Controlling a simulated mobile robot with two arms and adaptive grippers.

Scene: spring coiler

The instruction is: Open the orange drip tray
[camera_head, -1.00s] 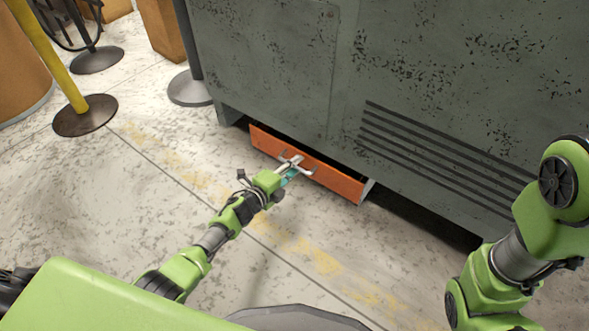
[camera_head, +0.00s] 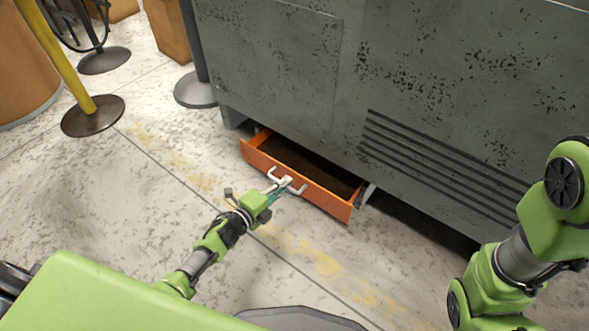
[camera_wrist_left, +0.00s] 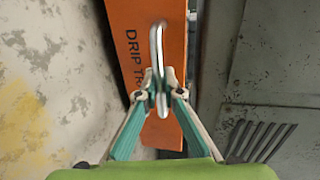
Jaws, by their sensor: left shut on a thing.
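The orange drip tray (camera_head: 322,197) is a low drawer at the foot of the grey-green machine, in the head view. It stands partly out, and its dark inside shows behind the front. My left gripper (camera_head: 287,184) is shut on the tray's pale bar handle at the middle of the front. In the left wrist view the gripper (camera_wrist_left: 159,90) has its fingers closed around the handle (camera_wrist_left: 156,45). The orange front (camera_wrist_left: 128,17) there carries dark lettering, partly hidden by the fingers. My right arm shows at the right of the head view, but its gripper is out of sight.
The machine's cabinet (camera_head: 270,60) rises behind the tray, with dark vent slots (camera_head: 440,160) at right. A yellow post on a round base (camera_head: 93,116) and a dark post base (camera_head: 195,90) stand at left. The floor in front of the tray is clear.

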